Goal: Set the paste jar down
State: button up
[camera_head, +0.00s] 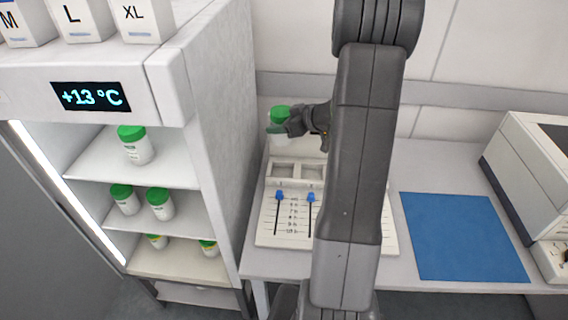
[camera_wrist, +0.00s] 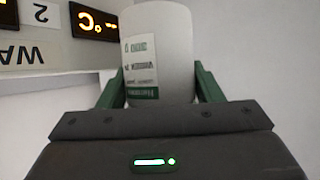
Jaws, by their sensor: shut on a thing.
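The paste jar (camera_head: 279,139) is white with a green lid, seen in the head view at the back of the bench. My gripper (camera_head: 281,129) reaches it from the right and is shut on it. In the wrist view the jar (camera_wrist: 160,50) stands between the two green fingers, its printed label facing the camera. Below it in the head view is a pale board (camera_head: 262,236) with square recesses and blue sliders. I cannot tell whether the jar's base touches anything. My arm hides the board's right part.
A blue mat (camera_head: 464,237) lies clear on the bench (camera_head: 425,165). A white machine (camera_head: 515,155) stands at the right.

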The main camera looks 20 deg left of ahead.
notch_tip(320, 180, down, 15)
jog(key=shift+f+b, duration=0.1)
jog(key=shift+b, duration=0.3)
jog(key=shift+f, duration=0.15)
jog(key=o, duration=1.2)
jog(key=shift+r, duration=0.25)
jog(key=v, duration=1.2)
jog(key=shift+f, duration=0.1)
